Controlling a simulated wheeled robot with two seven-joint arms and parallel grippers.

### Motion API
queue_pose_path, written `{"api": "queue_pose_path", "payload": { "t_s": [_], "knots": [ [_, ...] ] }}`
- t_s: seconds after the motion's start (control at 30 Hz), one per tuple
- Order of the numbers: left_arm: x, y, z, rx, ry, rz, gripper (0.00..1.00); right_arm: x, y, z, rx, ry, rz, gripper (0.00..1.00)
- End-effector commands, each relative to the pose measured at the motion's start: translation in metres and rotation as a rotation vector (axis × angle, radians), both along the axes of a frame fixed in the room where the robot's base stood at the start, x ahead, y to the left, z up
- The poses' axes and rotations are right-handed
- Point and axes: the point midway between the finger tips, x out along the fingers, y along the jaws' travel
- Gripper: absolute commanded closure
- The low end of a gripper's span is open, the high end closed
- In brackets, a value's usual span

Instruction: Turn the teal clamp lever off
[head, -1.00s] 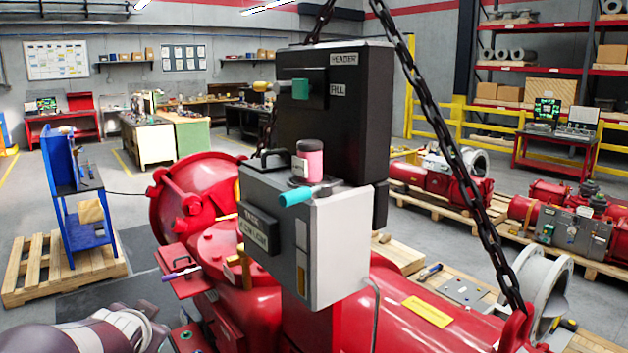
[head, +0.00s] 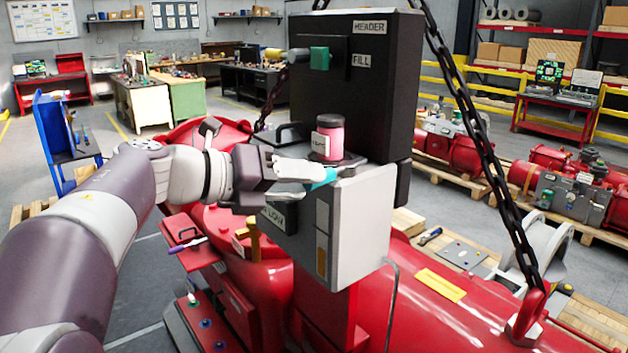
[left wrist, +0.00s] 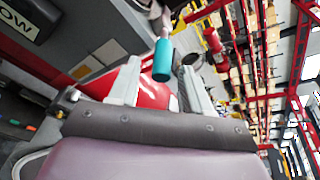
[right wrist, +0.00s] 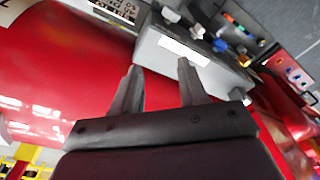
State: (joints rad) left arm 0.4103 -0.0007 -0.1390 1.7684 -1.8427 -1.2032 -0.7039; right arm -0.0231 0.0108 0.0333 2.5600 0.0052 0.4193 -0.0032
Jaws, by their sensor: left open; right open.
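The teal clamp lever (head: 325,177) sticks out from the top of the grey box (head: 352,225), below the pink jar. My left gripper (head: 305,175) is at the lever, its fingers pointing right and hiding part of it. In the left wrist view the lever's teal end (left wrist: 162,62) lies between the two spread fingers of the left gripper (left wrist: 160,85). I cannot tell whether a finger touches it. My right gripper (right wrist: 158,85) is open and empty in the right wrist view, over red machinery, and is not in the head view.
A pink jar (head: 328,138) stands on the grey box just behind the lever. A black box (head: 365,95) with a small teal block (head: 319,58) rises behind it. A chain (head: 480,140) hangs to the right. Red machine body (head: 440,300) fills the lower right.

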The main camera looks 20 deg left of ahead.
Motion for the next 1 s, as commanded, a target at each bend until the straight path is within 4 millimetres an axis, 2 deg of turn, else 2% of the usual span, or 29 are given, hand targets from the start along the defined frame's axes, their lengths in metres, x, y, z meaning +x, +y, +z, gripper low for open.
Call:
{"api": "queue_pose_path", "payload": {
  "t_s": [0.2,0.53,0.67,0.7,0.87,1.0],
  "knots": [
    [0.018,-0.019,-0.007,-0.002,0.002,-0.001,0.52,0.0,0.0,0.001,0.0,0.0,0.0,0.57],
    [0.021,-0.021,-0.009,-0.002,0.001,0.001,0.52,0.0,0.0,0.001,0.0,0.0,0.0,0.57],
    [0.021,-0.021,-0.009,-0.002,0.001,0.001,0.94,0.0,0.0,0.001,0.0,0.0,0.0,0.57],
    [0.021,-0.021,-0.009,-0.002,0.001,0.001,1.0,0.0,0.0,0.001,0.0,0.0,0.0,0.57],
    [0.022,-0.019,-0.009,-0.002,0.002,-0.013,1.0,0.0,0.0,0.002,0.0,0.0,0.0,0.57],
    [0.025,-0.013,-0.008,-0.001,0.002,-0.095,1.0,0.0,0.0,0.003,0.0,0.0,0.0,0.57]
  ]
}}
